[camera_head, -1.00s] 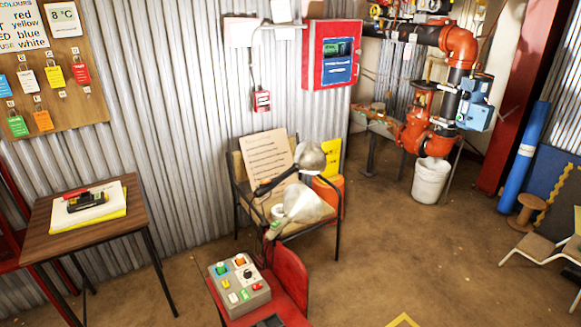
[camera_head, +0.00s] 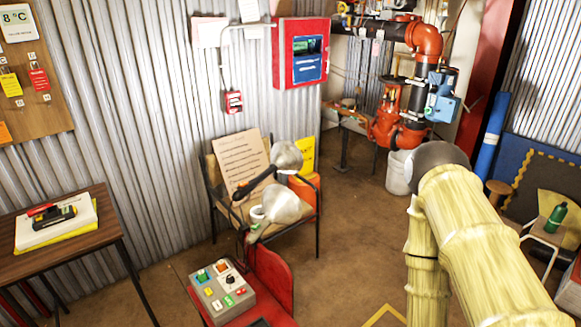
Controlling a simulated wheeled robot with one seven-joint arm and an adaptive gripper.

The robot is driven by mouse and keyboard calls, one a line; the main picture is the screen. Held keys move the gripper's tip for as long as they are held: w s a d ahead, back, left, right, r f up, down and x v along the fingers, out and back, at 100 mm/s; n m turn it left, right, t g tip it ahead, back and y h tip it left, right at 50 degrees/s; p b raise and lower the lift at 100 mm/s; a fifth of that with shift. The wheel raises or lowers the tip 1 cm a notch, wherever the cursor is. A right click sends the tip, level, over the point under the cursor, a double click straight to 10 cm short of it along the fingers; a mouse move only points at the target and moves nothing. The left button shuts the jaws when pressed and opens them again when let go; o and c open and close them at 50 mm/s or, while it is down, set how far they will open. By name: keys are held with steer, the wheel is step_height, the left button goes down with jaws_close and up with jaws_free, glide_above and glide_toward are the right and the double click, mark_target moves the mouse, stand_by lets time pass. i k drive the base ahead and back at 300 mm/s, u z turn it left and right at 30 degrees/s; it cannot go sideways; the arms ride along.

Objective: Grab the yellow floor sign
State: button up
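A yellow panel (camera_head: 303,155) shows behind the right side of the chair, against the corrugated wall. It looks like the yellow floor sign, with faint dark marks on it. Its lower part is hidden by an orange-red container (camera_head: 305,190) and the chair (camera_head: 213,185). My gripper is not in view, so its opening and anything in it cannot be seen. A pale yellow, ribbed, jointed form with a dark grey rounded end rises at the lower right; it seems to be my arm, well right of the yellow panel.
A red stand with a button box (camera_head: 222,292) is in front of the chair. A wooden table (camera_head: 85,232) stands left. A white bucket (camera_head: 398,173) is below the red pipes. Brown floor between chair and bucket is clear.

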mark_target(306, 145)
steer(key=z, duration=0.5)
steer(key=k, duration=0.6)
steer(key=z, duration=0.8)
steer(key=i, duration=2.6)
steer(key=u, duration=0.5)
steer(key=i, duration=1.4)
steer(key=u, duration=1.75)
steer(key=i, duration=0.9)
steer(key=u, duration=0.8)
